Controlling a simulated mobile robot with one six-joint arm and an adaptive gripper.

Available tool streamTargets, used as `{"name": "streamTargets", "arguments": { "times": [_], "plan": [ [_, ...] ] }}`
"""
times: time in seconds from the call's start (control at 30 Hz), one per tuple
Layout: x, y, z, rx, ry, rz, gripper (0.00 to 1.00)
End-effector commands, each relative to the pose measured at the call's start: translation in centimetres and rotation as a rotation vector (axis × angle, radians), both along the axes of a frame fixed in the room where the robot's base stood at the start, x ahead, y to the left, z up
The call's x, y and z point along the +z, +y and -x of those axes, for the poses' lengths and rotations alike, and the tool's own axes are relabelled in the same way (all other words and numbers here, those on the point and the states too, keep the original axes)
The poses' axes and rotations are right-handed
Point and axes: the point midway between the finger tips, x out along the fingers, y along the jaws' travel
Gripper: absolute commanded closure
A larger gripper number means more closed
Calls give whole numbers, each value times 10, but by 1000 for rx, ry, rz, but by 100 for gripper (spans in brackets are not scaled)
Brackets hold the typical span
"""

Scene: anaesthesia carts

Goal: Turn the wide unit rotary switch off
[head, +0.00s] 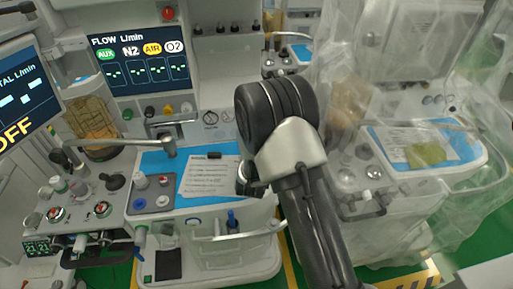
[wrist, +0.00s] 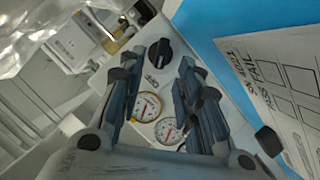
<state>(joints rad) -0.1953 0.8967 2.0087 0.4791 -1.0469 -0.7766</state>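The switch shows between and just beyond the fingertips, and no contact is visible. Two round gauges, one yellow-rimmed (wrist: 147,107) and one pale (wrist: 166,131), show between the fingers. In the head view my arm covers the middle, and I cannot make out the fingers or this switch there.
A blue mat with a printed sheet (wrist: 275,75) lies right of the switch, near the right finger. Clear plastic sheeting (wrist: 40,25) hangs at upper left. In the head view, a draped cart (head: 415,60) stands right and a flow screen (head: 140,60) stands left.

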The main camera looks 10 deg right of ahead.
Motion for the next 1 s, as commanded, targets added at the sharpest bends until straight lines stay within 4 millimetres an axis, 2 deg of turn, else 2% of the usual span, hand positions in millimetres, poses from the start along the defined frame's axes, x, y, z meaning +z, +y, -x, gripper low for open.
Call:
{"name": "streamTargets", "arguments": {
  "times": [0.03,0.2,0.4,1.0],
  "plan": [
    [4,3,12,2,2,1,68],
    [15,11,41,2,-1,0,68],
    [21,14,59,0,-2,0,68],
    [25,15,61,0,0,-11,68]
  ]
}}
